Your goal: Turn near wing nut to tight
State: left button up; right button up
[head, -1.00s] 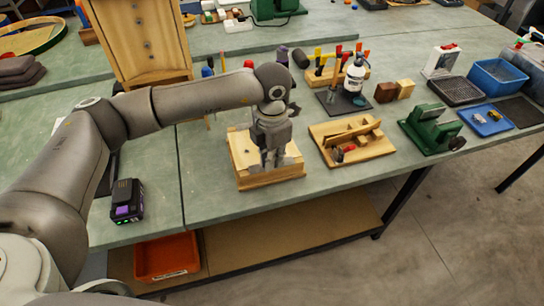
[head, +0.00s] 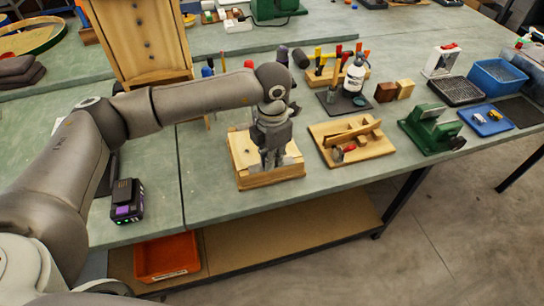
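My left gripper (head: 270,160) points straight down over a low wooden box or board (head: 270,181) near the front edge of the bench. Its fingertips are low at the board's top. The near wing nut cannot be made out; the gripper and wrist cover that part of the board. Whether the fingers are open or shut on something is too small to tell. My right gripper is not in view.
A wooden jig (head: 352,140) with a red-handled tool and a green vise (head: 431,130) stand to the right. A black battery pack (head: 127,201) lies at the left. An orange bin (head: 166,257) sits on the shelf below. Bare bench (head: 210,205) lies left of the board.

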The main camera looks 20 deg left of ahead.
pick_arm(q)
jog(key=o, duration=0.5)
jog(key=shift+r, duration=0.1)
notch_tip(320, 180, up, 12)
jog(key=shift+f, duration=0.1)
dwell(0.4)
